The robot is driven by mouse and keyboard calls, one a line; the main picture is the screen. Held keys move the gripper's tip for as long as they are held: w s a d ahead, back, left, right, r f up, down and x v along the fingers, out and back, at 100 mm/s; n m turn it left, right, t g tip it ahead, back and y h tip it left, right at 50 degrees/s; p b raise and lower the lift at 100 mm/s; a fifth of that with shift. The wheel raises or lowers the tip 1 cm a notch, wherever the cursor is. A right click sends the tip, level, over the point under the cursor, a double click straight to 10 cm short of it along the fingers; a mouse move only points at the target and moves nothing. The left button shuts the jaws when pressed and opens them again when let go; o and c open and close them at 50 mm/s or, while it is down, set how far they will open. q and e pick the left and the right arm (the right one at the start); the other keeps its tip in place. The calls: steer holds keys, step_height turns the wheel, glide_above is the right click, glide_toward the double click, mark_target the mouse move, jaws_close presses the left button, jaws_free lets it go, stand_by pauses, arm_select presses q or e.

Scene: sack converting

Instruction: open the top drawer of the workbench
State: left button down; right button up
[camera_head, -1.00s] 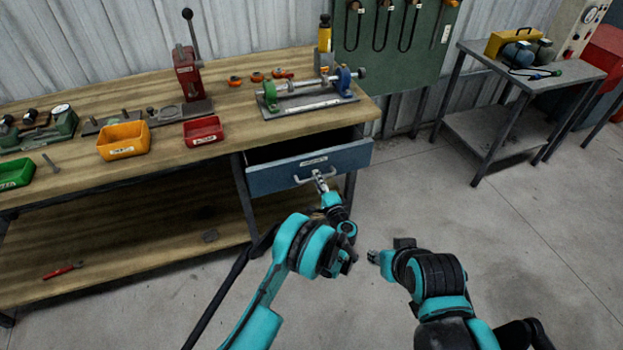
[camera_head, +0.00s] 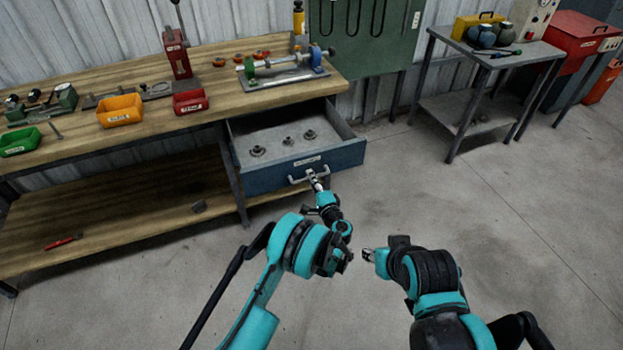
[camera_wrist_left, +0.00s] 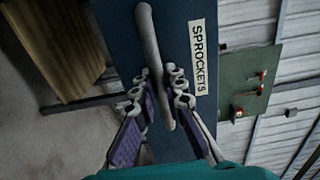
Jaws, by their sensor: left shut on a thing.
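The top drawer (camera_head: 262,178) of the workbench (camera_head: 150,125) has a blue front and is pulled well out, with several small metal sprockets (camera_head: 287,142) on its grey floor. My left gripper (camera_head: 313,178) is at the drawer's handle (camera_head: 297,181). In the left wrist view, the fingers of the left gripper (camera_wrist_left: 165,98) are closed around the grey bar handle (camera_wrist_left: 150,42), beside a label reading "SPROCKETS" (camera_wrist_left: 201,58). My right gripper (camera_head: 368,255) is in front of the drawer, to the right, touching nothing; its fingers are too small to read.
A yellow bin (camera_head: 120,111), a red bin (camera_head: 189,102) and a green bin (camera_head: 18,141) stand on the bench top. A grey side table (camera_head: 490,58) stands at the back right. The concrete floor (camera_head: 450,200) right of the drawer is clear.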

arm_select(q)
steer(key=c, duration=1.6)
jaws_free()
steer(key=shift+o, duration=0.2)
steer(key=v, duration=1.2)
